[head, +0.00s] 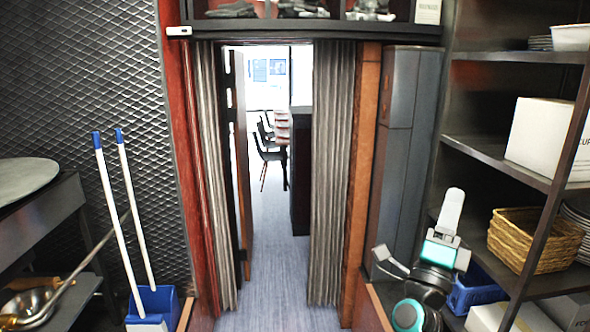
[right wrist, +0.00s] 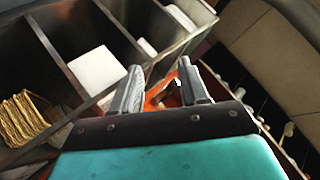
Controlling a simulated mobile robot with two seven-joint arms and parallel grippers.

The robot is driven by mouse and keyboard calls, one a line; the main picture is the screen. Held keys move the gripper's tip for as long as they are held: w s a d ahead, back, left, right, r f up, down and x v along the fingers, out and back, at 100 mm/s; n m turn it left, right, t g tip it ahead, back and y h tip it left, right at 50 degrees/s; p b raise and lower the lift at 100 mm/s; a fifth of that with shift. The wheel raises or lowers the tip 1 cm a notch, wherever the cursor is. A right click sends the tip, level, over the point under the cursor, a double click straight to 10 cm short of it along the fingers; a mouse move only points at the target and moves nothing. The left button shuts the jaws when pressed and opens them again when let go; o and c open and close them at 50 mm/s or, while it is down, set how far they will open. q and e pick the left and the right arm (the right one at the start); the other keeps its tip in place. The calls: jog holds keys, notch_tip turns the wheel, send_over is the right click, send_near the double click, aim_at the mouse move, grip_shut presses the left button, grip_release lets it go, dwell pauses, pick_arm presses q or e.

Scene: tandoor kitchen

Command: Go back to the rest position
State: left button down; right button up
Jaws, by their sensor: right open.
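My right gripper (head: 418,225) shows at the lower right of the head view, raised beside the shelving. Its two pale fingers are spread apart with nothing between them. The right wrist view shows the same open gripper (right wrist: 160,70), with its grey fingers apart and empty. My left gripper is not in the head view.
A dark shelf rack (head: 490,150) stands close on the right, with a wicker basket (head: 535,240) and a white box (head: 545,140). A curtained doorway (head: 335,170) is ahead, its floor (head: 280,240) clear. Blue-and-white brooms (head: 125,210) lean at left.

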jog(key=s+a+f+n+g+y, duration=0.2)
jog(key=s+a+f+n+y, duration=0.3)
jog(key=f+n, duration=0.4)
jog(key=s+a+f+n+g+y, duration=0.3)
jog(key=s+f+n+y, duration=0.2)
jog(key=f+n+y, duration=0.35)
jog(key=s+a+f+n+g+y, duration=0.2)
jog(key=s+a+f+n+y, duration=0.3)
jog(key=f+n, duration=0.4)
jog(key=s+d+f+n+g, duration=0.1)
jog(key=s+f+n+g, duration=0.15)
jog(key=s+f, duration=0.4)
pick_arm(q)
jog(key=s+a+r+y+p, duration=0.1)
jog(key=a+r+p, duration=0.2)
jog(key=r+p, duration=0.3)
jog(key=p, duration=0.5)
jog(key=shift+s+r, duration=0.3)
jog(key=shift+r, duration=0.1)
pick_arm(e)
notch_tip(320, 180, up, 7)
jog(key=s+d+g, duration=0.1)
jog(key=s+d, duration=0.1)
jog(key=d, duration=0.1)
jog(key=shift+s+h, duration=0.4)
jog(key=shift+h, duration=0.05)
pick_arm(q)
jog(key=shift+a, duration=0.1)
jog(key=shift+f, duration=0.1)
